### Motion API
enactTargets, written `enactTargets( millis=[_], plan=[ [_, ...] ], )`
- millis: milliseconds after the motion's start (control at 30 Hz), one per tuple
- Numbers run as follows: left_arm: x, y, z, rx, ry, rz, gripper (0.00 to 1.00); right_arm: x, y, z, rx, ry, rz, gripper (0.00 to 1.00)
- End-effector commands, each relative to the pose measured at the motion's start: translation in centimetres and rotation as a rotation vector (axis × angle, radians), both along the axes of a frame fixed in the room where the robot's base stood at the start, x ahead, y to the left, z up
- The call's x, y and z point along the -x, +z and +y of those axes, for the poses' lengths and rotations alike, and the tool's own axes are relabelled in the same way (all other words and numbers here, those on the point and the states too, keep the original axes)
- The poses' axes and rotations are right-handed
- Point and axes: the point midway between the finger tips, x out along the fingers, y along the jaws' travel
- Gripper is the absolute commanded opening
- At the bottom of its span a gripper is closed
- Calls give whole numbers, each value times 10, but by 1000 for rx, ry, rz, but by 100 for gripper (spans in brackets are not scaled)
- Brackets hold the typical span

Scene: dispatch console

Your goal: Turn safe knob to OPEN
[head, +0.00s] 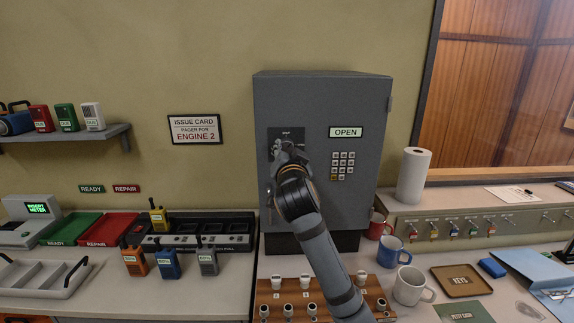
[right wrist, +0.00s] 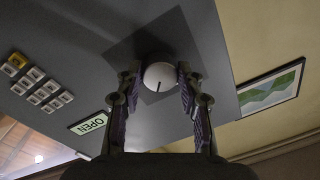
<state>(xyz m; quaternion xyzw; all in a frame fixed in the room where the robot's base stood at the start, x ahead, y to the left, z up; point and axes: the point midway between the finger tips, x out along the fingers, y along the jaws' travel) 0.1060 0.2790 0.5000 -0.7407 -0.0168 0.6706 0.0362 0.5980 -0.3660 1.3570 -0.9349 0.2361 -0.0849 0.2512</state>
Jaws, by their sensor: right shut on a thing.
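The grey safe (head: 305,100) stands on the counter against the wall. Its front carries an OPEN label (head: 346,132) and a keypad (head: 343,165). My right gripper (head: 284,146) is at the upper left of the safe's front and covers most of the knob there. In the right wrist view, the round pale knob (right wrist: 159,76) with a dark pointer line sits between the two fingers of my right gripper (right wrist: 160,82), which are shut on it. The OPEN label also shows in the right wrist view (right wrist: 88,123). My left gripper is not in view.
A safe handle (head: 269,199) is beside my right forearm. Mugs (head: 411,286) and a wooden rack (head: 270,287) stand below the arm. Radios (head: 168,264) and green and red trays (head: 110,229) lie left. A paper roll (head: 413,176) stands right.

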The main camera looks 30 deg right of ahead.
Motion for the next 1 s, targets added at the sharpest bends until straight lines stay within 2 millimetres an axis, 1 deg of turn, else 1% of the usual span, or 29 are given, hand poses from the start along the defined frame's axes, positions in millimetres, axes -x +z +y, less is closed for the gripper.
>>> enactTargets(
  millis=[33,500,800,1000],
  plan=[
    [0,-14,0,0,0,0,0,0,-6,0,-37,1,-25,6],
    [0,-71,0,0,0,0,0,-1,-5,2,-412,2,-253,6],
    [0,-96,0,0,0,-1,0,-1,-3,2,-600,1,-367,6],
    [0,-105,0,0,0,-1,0,-1,-1,2,-677,1,-415,6]
  ],
)
